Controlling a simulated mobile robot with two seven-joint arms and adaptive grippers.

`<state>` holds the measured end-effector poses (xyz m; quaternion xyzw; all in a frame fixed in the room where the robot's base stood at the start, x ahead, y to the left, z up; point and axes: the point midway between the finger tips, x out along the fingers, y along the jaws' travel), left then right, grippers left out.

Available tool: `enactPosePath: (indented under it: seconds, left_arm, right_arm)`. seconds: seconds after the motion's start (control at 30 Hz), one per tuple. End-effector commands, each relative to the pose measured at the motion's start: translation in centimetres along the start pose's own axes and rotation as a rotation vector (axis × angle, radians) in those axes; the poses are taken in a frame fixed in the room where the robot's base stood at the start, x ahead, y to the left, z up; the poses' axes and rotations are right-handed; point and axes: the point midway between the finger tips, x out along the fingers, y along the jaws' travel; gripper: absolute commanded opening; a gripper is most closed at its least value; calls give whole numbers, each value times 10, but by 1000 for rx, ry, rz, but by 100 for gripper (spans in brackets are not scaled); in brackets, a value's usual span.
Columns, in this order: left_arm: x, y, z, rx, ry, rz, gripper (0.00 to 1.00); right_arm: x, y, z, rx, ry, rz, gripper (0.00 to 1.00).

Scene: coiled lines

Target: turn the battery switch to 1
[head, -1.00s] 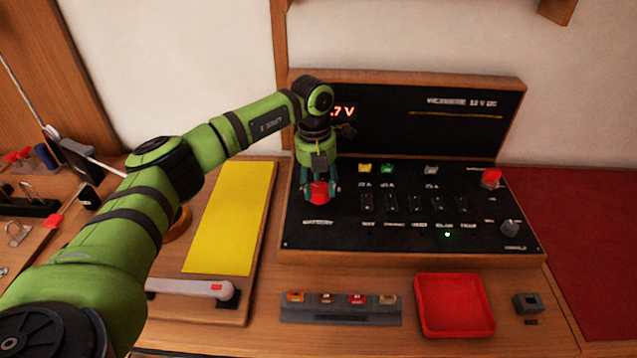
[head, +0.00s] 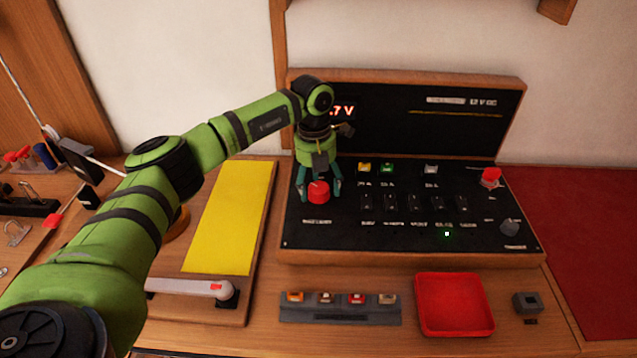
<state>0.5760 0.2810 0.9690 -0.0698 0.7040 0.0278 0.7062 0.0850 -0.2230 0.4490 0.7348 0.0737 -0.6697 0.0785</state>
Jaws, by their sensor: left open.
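The red battery switch knob (head: 319,193) sits at the left of the black sloping panel (head: 400,235). My left gripper (head: 320,188) points down over it from above. Its fingers are open and stand on either side of the knob, apart from it as far as I can see. The gripper hides part of the knob's top, and the label below is too blurred to read, so I cannot tell the switch position. A red display (head: 345,112) behind my wrist shows part of a reading ending in "7 V". My right gripper is out of view.
In front lie a fuse rack (head: 340,316) and a red tray (head: 455,305). A yellow-topped board (head: 228,220) is left.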

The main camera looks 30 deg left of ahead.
Motion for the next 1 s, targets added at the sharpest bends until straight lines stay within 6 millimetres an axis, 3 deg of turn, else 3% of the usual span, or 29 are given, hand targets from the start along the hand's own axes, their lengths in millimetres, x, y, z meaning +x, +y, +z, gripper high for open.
enactPosePath:
  seconds: [0.17, 0.5, 0.7, 1.0]
  left_arm:
    - [-12, 0, 1, 0, -3, 0, 70]
    - [-81, 0, 1, 0, -4, -2, 70]
    - [-110, 0, 1, -1, -1, 0, 70]
    - [-120, 0, 0, 0, 1, 0, 70]
  right_arm:
    - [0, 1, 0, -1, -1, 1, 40]
    - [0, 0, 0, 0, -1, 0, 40]
    - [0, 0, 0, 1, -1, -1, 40]
    - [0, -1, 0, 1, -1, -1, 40]
